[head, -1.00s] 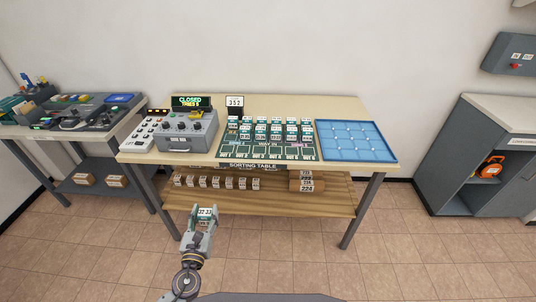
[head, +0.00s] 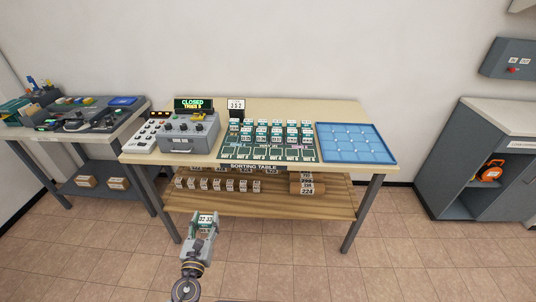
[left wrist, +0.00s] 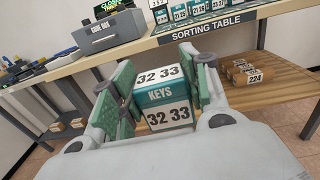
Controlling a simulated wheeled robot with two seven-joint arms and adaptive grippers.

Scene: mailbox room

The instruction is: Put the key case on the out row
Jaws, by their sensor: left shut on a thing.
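The key case (left wrist: 162,96) is a small teal and white box with "KEYS" and "32 33" on it. My left gripper (head: 205,223) is shut on the key case, whose top (head: 207,219) shows between the fingers in the head view. It is held in front of the table's lower shelf, below the tabletop. The out row (head: 265,153) is a line of outlined cells along the front of the dark green mat on the sorting table (head: 345,109). These cells look empty. Rows of similar teal and white cases (head: 277,133) stand behind it. My right gripper is not in view.
A grey code box (head: 189,135) with a "CLOSED" display stands left of the mat. A blue compartment tray (head: 355,143) lies to its right. The lower shelf (head: 270,200) holds small labelled blocks. A side table stands left, a grey cabinet (head: 450,160) right.

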